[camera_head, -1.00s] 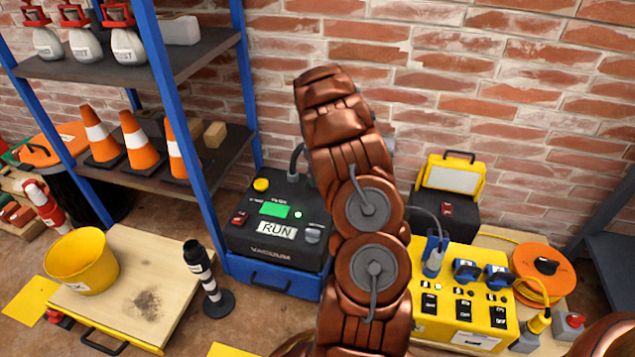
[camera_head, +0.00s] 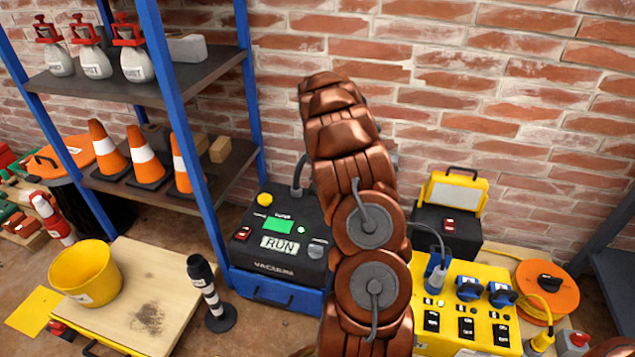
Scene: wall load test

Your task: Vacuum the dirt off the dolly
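The dolly (camera_head: 196,290) is a low wooden platform at the lower left. A dark dirt patch (camera_head: 150,318) lies on its right part. A yellow bucket (camera_head: 86,273) stands on its left part. The black vacuum unit (camera_head: 280,240) rests on a blue base and shows RUN beside a lit green screen. A black nozzle with white bands (camera_head: 209,288) stands upright on a round black foot on the floor, just right of the dolly. My copper-coloured arm rises in the middle of the view and hides part of the vacuum's right side. My gripper is not visible.
A blue-framed shelf (camera_head: 165,85) with orange cones (camera_head: 145,158) and several labelled weights stands behind the dolly. A yellow power box (camera_head: 465,310) with switches and an orange cable reel (camera_head: 545,285) are on the right. Some brown floor shows around the nozzle.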

